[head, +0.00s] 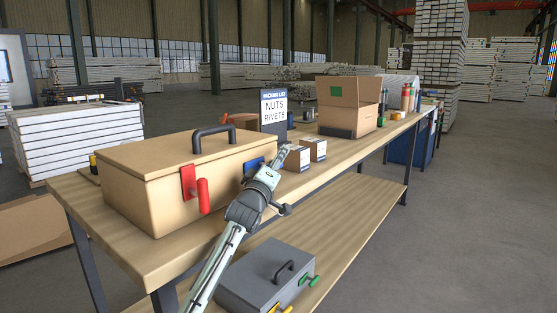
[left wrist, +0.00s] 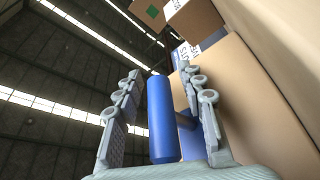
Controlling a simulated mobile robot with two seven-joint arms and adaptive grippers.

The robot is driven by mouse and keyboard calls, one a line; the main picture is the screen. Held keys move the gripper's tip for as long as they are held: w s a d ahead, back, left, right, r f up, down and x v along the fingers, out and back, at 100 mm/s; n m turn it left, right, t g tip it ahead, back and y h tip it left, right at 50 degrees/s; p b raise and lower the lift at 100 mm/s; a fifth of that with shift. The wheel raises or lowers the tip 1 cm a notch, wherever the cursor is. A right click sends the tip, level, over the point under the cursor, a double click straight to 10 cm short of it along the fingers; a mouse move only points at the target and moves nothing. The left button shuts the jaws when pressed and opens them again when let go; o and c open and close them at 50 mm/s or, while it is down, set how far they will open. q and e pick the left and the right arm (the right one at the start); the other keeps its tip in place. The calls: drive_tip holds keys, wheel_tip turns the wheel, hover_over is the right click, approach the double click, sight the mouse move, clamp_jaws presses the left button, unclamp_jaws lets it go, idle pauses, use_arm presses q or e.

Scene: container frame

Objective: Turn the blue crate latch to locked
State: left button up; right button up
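The tan crate (head: 150,190) stands on the workbench with its lid down and a dark carry handle (head: 212,135) on top. On its front are a red latch (head: 203,194) with its handle hanging down and a blue latch plate (head: 252,164) further right. My left gripper (head: 283,154) is in front of the blue latch and hides its handle in the head view. In the left wrist view the blue handle (left wrist: 162,118) stands between the two spread fingers of my left gripper (left wrist: 163,80), with gaps visible beside it. My right gripper is not in view.
A grey case (head: 262,275) with green and yellow latches sits on the lower shelf. Small boxes (head: 306,155), a packing list sign (head: 274,110) and an open carton (head: 350,105) stand further along the bench. The floor at the right is clear.

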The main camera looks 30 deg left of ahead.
use_arm(q)
drive_tip(key=shift+w, duration=0.1)
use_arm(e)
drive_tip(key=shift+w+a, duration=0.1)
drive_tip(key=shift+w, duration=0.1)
use_arm(q)
clamp_jaws()
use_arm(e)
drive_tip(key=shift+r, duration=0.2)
